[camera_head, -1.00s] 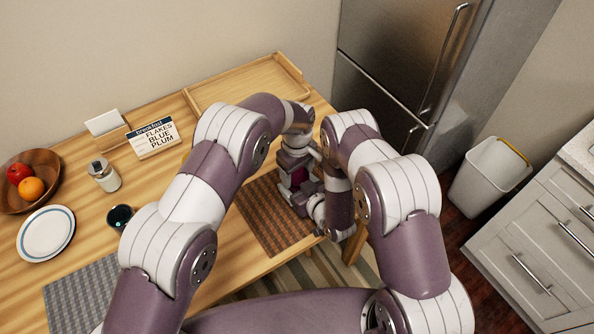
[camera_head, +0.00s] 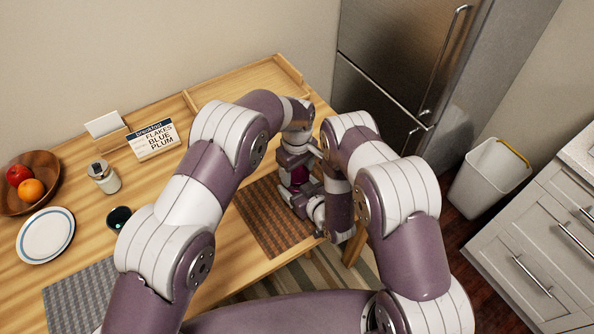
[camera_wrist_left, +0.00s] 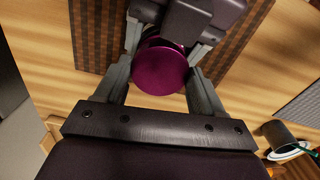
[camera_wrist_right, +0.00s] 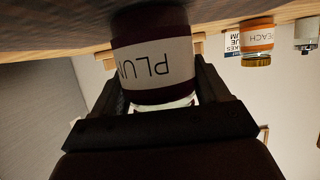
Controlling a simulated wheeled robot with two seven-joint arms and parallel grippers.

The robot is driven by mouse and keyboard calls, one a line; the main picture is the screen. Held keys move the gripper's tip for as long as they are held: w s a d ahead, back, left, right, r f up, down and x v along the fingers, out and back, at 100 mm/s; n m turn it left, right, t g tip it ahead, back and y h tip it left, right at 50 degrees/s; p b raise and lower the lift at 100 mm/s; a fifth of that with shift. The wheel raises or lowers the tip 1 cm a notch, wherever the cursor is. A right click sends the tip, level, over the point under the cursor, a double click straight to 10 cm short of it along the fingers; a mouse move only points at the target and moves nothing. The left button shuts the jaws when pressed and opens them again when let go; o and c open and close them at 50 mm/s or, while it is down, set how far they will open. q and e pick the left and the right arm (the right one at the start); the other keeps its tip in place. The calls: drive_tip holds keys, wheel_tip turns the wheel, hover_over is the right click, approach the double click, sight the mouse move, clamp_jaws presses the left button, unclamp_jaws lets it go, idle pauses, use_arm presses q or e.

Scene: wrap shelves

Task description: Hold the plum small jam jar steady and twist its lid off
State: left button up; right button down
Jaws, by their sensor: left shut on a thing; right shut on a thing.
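The plum small jam jar (camera_wrist_right: 155,60) shows in the right wrist view with its PLUM label upside down in the picture. My right gripper (camera_wrist_right: 180,90) is shut around the jar's body. In the left wrist view the round magenta lid (camera_wrist_left: 160,68) lies between the fingers of my left gripper (camera_wrist_left: 163,75), which is shut on it from above. In the head view my left gripper (camera_head: 297,165) is above my right gripper (camera_head: 311,200), with a little magenta between them. Most of the jar is hidden there, and I cannot tell whether the lid touches it.
A brown woven mat (camera_head: 268,222) lies below the grippers. A peach jar (camera_wrist_right: 257,40) shows in the right wrist view.

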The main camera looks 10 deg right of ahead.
sight(297, 173)
use_arm(q)
drive_tip(key=shift+r, duration=0.3)
drive_tip(key=shift+r, duration=2)
use_arm(e)
unclamp_jaws()
use_arm(q)
drive_tip(key=shift+f+b, duration=0.35)
drive_tip(key=shift+f, duration=0.05)
use_arm(e)
drive_tip(key=v, duration=1.2)
